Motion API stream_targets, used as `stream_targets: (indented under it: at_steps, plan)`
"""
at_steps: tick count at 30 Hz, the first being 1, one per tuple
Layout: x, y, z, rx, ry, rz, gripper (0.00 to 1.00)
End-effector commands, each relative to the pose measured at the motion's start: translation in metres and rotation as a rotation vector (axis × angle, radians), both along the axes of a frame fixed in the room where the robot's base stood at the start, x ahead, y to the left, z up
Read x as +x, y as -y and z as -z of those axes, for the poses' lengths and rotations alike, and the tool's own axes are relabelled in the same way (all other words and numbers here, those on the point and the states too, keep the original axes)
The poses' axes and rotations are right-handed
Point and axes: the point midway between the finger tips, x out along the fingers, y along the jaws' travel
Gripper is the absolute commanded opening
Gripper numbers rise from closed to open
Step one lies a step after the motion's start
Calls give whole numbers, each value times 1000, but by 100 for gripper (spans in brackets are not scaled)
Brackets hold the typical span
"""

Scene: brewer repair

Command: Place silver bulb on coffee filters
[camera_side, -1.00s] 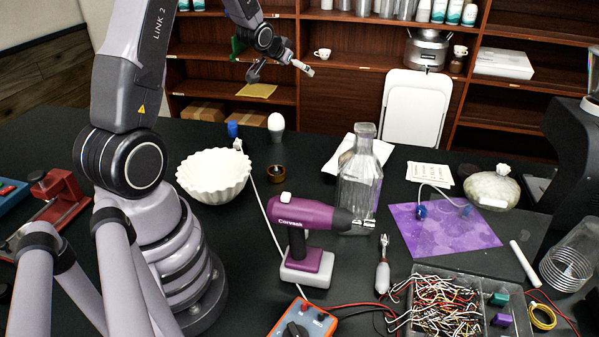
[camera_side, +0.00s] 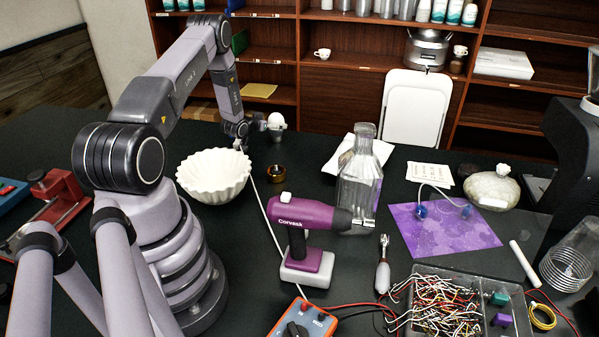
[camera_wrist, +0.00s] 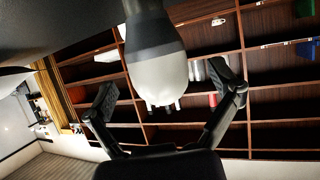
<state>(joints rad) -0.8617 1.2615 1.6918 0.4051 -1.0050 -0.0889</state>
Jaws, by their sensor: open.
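The bulb (camera_side: 276,120) has a white rounded top and a grey lower part. It stands upright at the back of the black table, right of my gripper (camera_side: 261,124). In the wrist view the bulb (camera_wrist: 160,72) shows large, with a dark grey band and a pale end with small prongs. It lies between the two spread black fingers of my gripper (camera_wrist: 171,86), with gaps at both sides. The gripper is open and holds nothing. The coffee filters (camera_side: 214,177) are a white fluted stack, bowl-like, on the table in front and to the left of the bulb.
A brown ring-like item (camera_side: 276,173) lies in front of the bulb. A white cable runs past the filters. A purple drill (camera_side: 303,218) and a glass bottle (camera_side: 359,190) stand to the right. Shelves (camera_side: 345,60) rise behind the table.

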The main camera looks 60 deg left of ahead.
Motion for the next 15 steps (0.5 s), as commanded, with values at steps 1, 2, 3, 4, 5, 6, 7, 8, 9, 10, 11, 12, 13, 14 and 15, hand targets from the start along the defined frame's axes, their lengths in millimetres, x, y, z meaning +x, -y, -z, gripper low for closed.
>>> stream_targets:
  at_steps: [1, 2, 3, 4, 5, 6, 7, 8, 9, 10, 11, 12, 13, 14, 15]
  plan:
    - [7, -3, 4, 1, 1, 1, 90]
    - [10, -4, 5, 0, 1, 1, 90]
    - [14, -6, 7, 0, 0, 1, 90]
    - [16, -7, 8, -1, -1, 1, 90]
    - [18, -9, 8, 0, 0, 1, 90]
    - [20, -9, 9, 0, 0, 1, 90]
    - [21, -10, 10, 0, 0, 1, 90]
    - [21, -10, 10, 0, -1, 0, 90]
    - [21, -10, 10, 0, -1, 0, 90]
    - [21, -10, 10, 0, -1, 0, 90]
    - [21, -10, 10, 0, -1, 0, 90]
    - [21, -10, 10, 0, -1, 0, 90]
    - [21, -10, 10, -1, -2, 0, 90]
    - [21, -10, 10, 0, -1, 0, 89]
    - [21, -10, 10, 0, -1, 0, 84]
